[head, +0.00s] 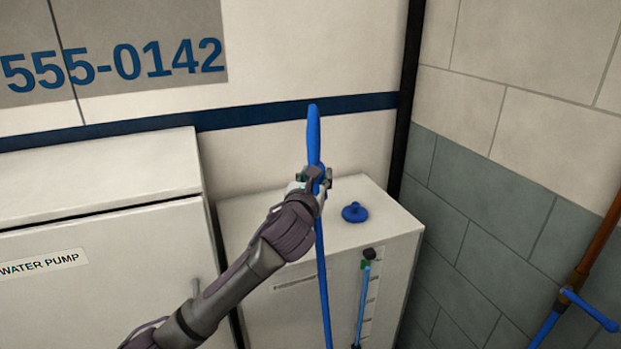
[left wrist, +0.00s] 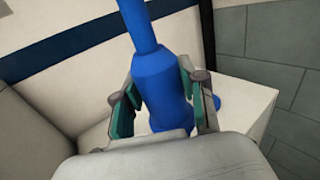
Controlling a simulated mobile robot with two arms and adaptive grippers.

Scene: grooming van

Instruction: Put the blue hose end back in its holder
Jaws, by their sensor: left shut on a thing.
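The blue hose end (head: 313,135) stands nearly upright, its tip pointing up, in front of the van's white wall. My left gripper (head: 316,179) is shut on it around its lower part, and the blue hose (head: 322,290) hangs straight down below. In the left wrist view the blue hose end (left wrist: 156,80) sits between the two green-padded fingers of my left gripper (left wrist: 160,103). I cannot make out a holder for certain in either view. My right gripper is not in view.
A white tank box (head: 385,222) with a blue cap (head: 354,212) on top stands behind the gripper. A gauge with a blue strip (head: 362,300) runs down its front. The water pump cabinet (head: 110,240) is left; a pipe with a blue lever (head: 588,310) is right.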

